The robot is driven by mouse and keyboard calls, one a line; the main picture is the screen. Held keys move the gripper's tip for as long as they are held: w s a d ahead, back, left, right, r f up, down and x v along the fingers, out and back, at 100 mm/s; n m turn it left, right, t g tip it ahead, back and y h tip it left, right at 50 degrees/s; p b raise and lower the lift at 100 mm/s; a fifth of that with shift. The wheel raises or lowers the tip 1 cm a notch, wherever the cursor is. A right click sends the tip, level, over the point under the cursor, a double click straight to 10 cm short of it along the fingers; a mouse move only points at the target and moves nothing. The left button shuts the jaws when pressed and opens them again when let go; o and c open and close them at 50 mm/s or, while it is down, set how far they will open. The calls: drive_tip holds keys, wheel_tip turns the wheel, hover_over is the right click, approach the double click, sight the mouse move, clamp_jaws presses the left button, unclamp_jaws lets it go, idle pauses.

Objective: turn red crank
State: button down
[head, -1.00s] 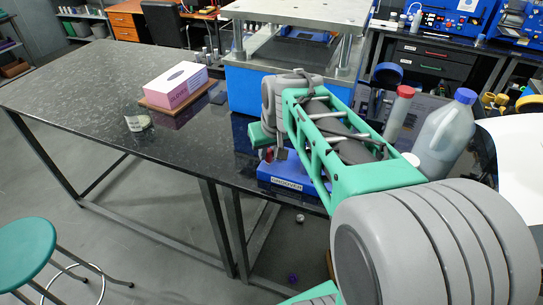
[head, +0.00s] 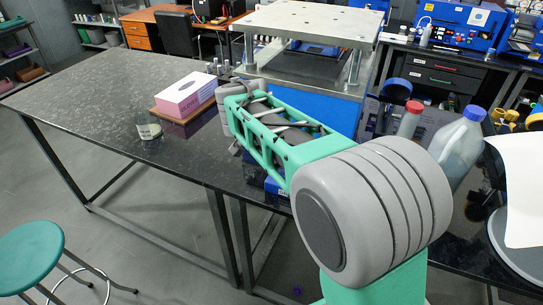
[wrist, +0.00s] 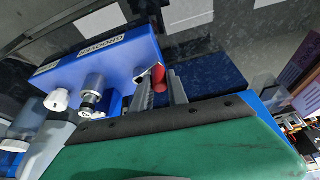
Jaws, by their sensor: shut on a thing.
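The red crank (wrist: 158,76) shows in the wrist view as a small red grip at the side of a blue device (wrist: 118,62) with a white label. My gripper (wrist: 161,88) is shut on the red crank, its grey fingers on either side of it. In the head view, only a little blue of the device (head: 272,187) shows below my arm. The crank and my fingertips are hidden there behind my arm.
A pink and white box (head: 188,95) on a brown board and a small clear container (head: 148,128) stand on the dark table (head: 70,95). A large press (head: 305,22) stands behind my arm. Bottles (head: 462,145) stand at right. The table's left part is mostly clear.

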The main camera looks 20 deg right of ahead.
drive_tip(key=shift+w+m, duration=0.15)
drive_tip(key=shift+m, duration=0.25)
drive_tip(key=c, duration=1.3)
unclamp_jaws()
drive_tip(key=v, duration=0.7)
drive_tip(key=shift+r+p, duration=0.4)
drive_tip(key=shift+p, duration=0.05)
drive_tip(key=shift+a, duration=0.1)
